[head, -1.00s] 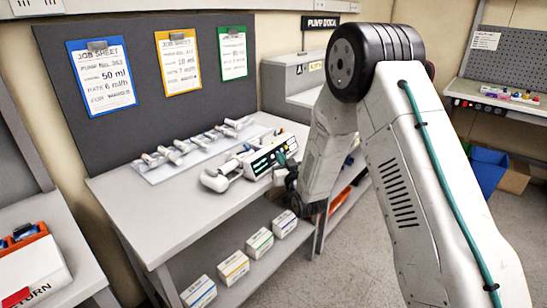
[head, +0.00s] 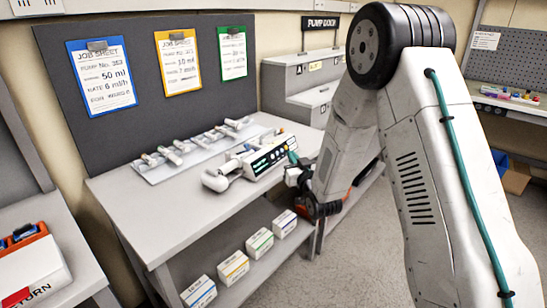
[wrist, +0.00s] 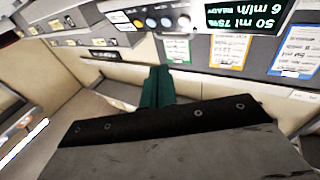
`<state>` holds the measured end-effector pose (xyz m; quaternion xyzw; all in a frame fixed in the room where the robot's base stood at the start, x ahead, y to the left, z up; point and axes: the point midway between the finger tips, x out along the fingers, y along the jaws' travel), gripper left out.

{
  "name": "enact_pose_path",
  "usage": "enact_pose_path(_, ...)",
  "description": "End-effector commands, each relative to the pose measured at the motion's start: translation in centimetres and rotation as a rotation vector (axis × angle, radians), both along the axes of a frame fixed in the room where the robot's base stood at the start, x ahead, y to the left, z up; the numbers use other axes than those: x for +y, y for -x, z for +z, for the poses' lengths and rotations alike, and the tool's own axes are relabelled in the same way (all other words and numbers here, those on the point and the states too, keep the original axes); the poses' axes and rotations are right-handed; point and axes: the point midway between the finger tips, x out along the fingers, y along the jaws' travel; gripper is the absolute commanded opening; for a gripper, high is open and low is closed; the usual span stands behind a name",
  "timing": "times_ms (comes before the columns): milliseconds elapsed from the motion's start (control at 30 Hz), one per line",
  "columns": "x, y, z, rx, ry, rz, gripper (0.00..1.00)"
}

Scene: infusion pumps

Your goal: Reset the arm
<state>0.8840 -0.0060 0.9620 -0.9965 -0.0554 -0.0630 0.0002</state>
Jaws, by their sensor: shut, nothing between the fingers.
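My arm fills the right side of the head view, bent down from its black elbow joint. My gripper (head: 292,157) is at the right end of the white infusion pump (head: 265,158), beside the table's right edge. Its green fingers (wrist: 157,88) are shut and empty in the wrist view. The pump stands on the grey table, with a lit display and a row of buttons. In the wrist view, which is upside down, the pump (wrist: 150,20) spans the top, and its display reads 50 ml and 6 ml/h. I cannot tell whether the fingers touch the pump.
A tray of syringes (head: 163,172) lies behind the pump. Three job sheets (head: 101,75) hang on the dark board. Several boxes (head: 234,268) sit on the lower shelf. The pump dock (head: 294,72) stands behind my arm. A return bin (head: 35,275) is at lower left.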

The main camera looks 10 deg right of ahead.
Motion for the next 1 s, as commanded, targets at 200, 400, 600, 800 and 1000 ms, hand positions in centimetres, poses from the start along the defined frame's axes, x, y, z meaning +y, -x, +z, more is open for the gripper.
enact_pose_path(200,0.0,0.0,0.0,0.000,0.000,0.000,0.00)
enact_pose_path(400,0.0,0.0,-0.3,0.014,0.003,0.000,0.00)
enact_pose_path(600,-0.3,0.5,-6.0,0.284,0.031,-0.013,0.00)
enact_pose_path(800,-1.1,4.9,-10.7,0.723,0.075,-0.041,0.00)
enact_pose_path(1000,-2.1,12.2,-8.9,1.092,0.104,-0.068,0.00)
